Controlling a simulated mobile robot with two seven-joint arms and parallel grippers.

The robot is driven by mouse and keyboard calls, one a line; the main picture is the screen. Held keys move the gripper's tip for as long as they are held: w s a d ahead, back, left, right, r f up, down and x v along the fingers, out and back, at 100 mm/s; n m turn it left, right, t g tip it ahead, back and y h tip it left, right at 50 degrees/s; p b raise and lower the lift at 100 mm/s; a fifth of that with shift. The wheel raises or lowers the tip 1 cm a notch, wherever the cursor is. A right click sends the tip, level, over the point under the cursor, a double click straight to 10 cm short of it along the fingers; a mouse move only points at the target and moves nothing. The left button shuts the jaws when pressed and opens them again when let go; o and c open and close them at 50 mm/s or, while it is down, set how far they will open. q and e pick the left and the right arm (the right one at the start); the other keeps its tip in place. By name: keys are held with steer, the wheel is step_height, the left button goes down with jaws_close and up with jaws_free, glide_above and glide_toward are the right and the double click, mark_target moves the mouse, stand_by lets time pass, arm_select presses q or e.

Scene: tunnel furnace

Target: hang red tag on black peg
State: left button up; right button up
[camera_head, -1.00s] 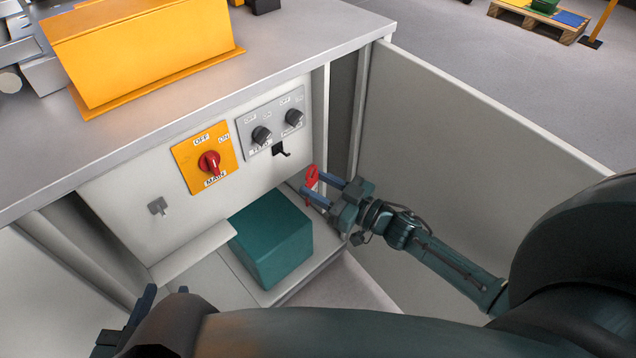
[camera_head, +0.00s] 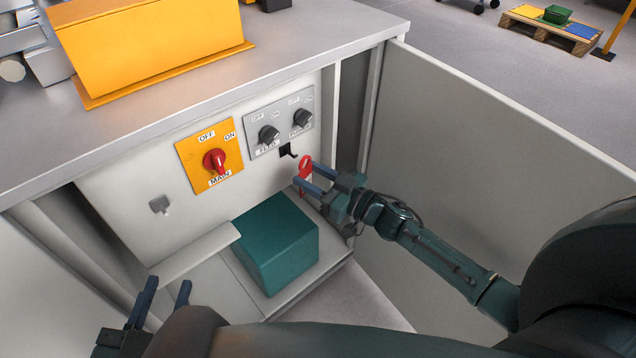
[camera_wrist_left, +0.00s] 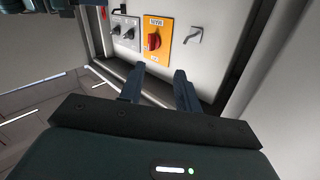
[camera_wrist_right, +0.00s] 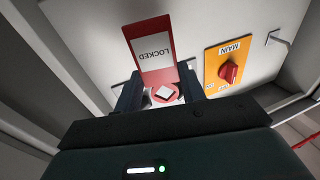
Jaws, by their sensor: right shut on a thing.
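The red tag (camera_head: 304,168) is held between the fingers of my right gripper (camera_head: 309,180), in front of the control panel. In the right wrist view the tag (camera_wrist_right: 136,35) shows its white "LOCKED" label. The small black peg (camera_head: 287,151) sticks out of the panel below the grey switch plate. The tag is just right of and slightly below the peg in the head view, apart from it in the picture; depth is hard to judge. The peg is not seen in the right wrist view. My left gripper (camera_head: 167,287) is open and empty at the lower left.
The orange MAIN switch plate (camera_head: 193,150) and grey FEED switch plate (camera_head: 281,117) are on the panel. A metal hook (camera_head: 159,205) is at its left. A green box (camera_head: 275,245) stands below. An open cabinet door (camera_head: 470,140) flanks the right arm.

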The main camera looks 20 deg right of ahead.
steer(key=shift+w+a+f+b, duration=0.1)
steer(key=shift+w+a+b, duration=0.15)
steer(key=shift+w, duration=0.25)
steer(key=shift+w+a+f+b, duration=0.15)
steer(key=shift+w+b, duration=0.15)
steer(key=shift+w, duration=0.2)
steer(key=shift+w+a+b, duration=0.2)
steer(key=shift+w+b, duration=0.3)
steer(key=shift+w, duration=0.25)
steer(key=shift+w+a, duration=0.1)
steer(key=shift+w, duration=0.1)
steer(key=shift+w+a+f, duration=0.1)
steer(key=shift+w+f, duration=0.1)
steer(key=shift+w, duration=0.1)
arm_select(q)
steer(key=shift+s+d+m+t+h, duration=0.25)
steer(key=shift+d+m+t+h, duration=0.5)
steer(key=shift+h, duration=0.25)
arm_select(e)
steer(key=shift+w+a+f, duration=0.1)
steer(key=shift+w, duration=0.05)
arm_select(q)
steer(key=shift+a, duration=0.1)
steer(key=shift+r, duration=0.1)
arm_select(e)
steer(key=o, duration=1)
steer(key=shift+o, duration=0.2)
